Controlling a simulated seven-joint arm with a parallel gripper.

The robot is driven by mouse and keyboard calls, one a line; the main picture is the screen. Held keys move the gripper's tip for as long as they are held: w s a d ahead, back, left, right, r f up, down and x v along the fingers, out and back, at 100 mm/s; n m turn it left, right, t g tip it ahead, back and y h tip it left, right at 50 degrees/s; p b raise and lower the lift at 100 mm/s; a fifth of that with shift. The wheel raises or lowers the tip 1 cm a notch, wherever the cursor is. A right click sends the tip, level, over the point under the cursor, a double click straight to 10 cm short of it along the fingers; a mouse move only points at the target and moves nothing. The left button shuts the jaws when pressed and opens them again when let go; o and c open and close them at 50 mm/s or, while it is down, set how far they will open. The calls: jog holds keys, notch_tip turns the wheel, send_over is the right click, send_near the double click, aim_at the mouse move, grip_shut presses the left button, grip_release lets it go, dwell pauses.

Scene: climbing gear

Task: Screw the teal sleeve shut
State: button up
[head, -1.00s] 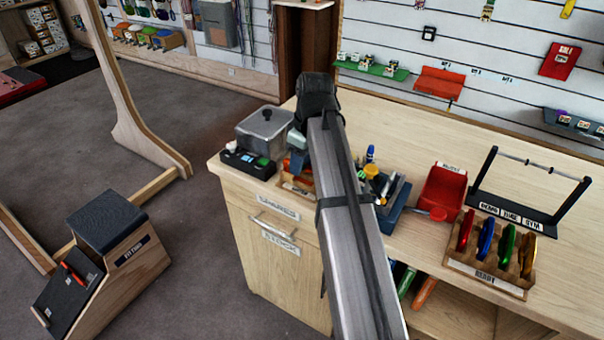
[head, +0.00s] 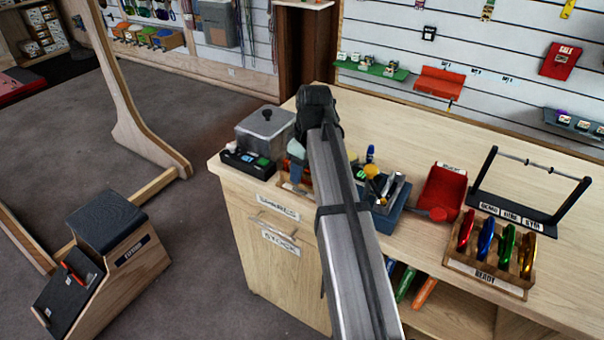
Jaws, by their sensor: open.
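My gripper (head: 297,168) is at the left end of the bench, low over a wooden tray (head: 281,185) with orange items in it. Its pale hand shows below the dark wrist, and the jaws are open. The fingertips are small and partly lost against the tray. I cannot make out the teal sleeve; my arm and wrist cover part of that area. Several carabiners, red (head: 466,229), blue (head: 486,239), green (head: 506,247) and gold (head: 527,256), stand in a wooden rack marked READY (head: 484,280) at the right.
A grey lidded box (head: 264,135) and a black device (head: 248,163) stand left of my gripper. A blue bin of tools (head: 392,217) is right of my arm. Beyond it are a red bin (head: 443,190) and a black stand with a bar (head: 515,215). The bench's back right is clear.

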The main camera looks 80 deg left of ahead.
jog(key=shift+s+d, duration=0.4)
jog(key=shift+r, duration=0.45)
dwell(0.3)
jog(key=shift+r, duration=1)
jog(key=shift+w+a, duration=0.1)
jog(key=shift+a, duration=0.05)
jog(key=shift+w+a, duration=0.35)
